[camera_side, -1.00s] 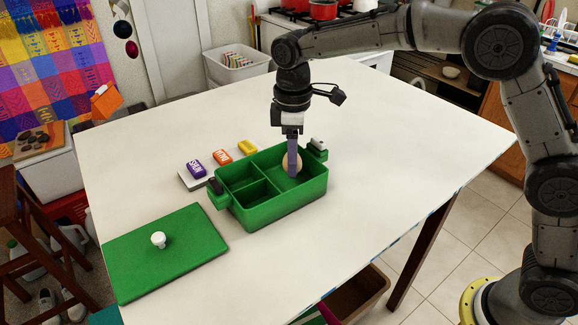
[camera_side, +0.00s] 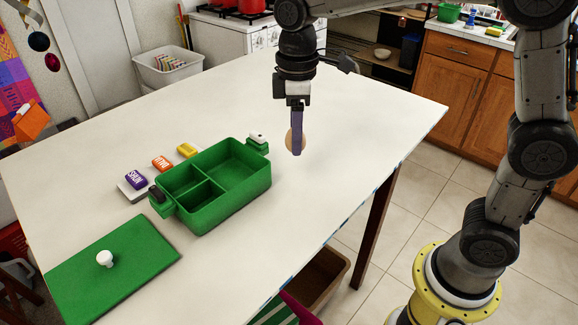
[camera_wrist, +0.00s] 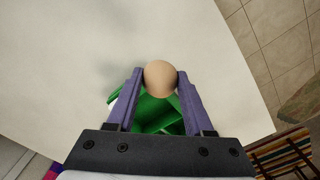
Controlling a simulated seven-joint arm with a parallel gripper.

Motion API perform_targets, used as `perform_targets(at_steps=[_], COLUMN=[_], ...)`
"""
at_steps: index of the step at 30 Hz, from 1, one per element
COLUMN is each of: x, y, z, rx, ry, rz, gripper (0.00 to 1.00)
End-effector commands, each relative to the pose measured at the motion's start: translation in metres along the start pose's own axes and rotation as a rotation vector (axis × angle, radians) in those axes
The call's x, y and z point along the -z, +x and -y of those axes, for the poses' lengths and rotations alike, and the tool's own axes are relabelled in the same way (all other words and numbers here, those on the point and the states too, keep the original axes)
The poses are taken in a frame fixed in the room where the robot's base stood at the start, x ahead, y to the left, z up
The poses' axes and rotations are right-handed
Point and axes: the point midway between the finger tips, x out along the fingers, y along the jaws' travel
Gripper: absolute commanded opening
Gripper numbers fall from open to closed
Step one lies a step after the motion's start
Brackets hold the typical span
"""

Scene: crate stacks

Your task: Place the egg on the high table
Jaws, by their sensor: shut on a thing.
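The egg (camera_side: 291,139) is brown and round, held between the purple fingers of my gripper (camera_side: 297,140). In the wrist view the egg (camera_wrist: 160,78) sits between the two fingertips of my gripper (camera_wrist: 159,80), touching both. The egg is up in the air, to the right of the green box in the side view. The white table (camera_side: 330,105) spreads below it. I cannot tell whether this is the high table.
A green box with compartments (camera_side: 218,215) stands on the table. Its green lid (camera_side: 85,275) with a white knob lies front left. Purple (camera_side: 136,180), orange (camera_side: 162,163) and yellow (camera_side: 187,150) blocks lie behind the box. The table's right part is clear.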

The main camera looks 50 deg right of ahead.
Motion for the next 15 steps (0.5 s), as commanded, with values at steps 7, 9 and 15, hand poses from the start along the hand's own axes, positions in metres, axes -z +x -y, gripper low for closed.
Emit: perform_targets(at_steps=[7,9,15], x=[-0.001,0.0,0.011], y=[0.066,0.077,0.086], z=[-0.082,-0.096,-0.114], rx=[0.002,0.001,-0.001], ry=[0.557,0.693,0.957], rz=[0.004,0.004,-0.001], gripper=[0.0,0.0,0.0])
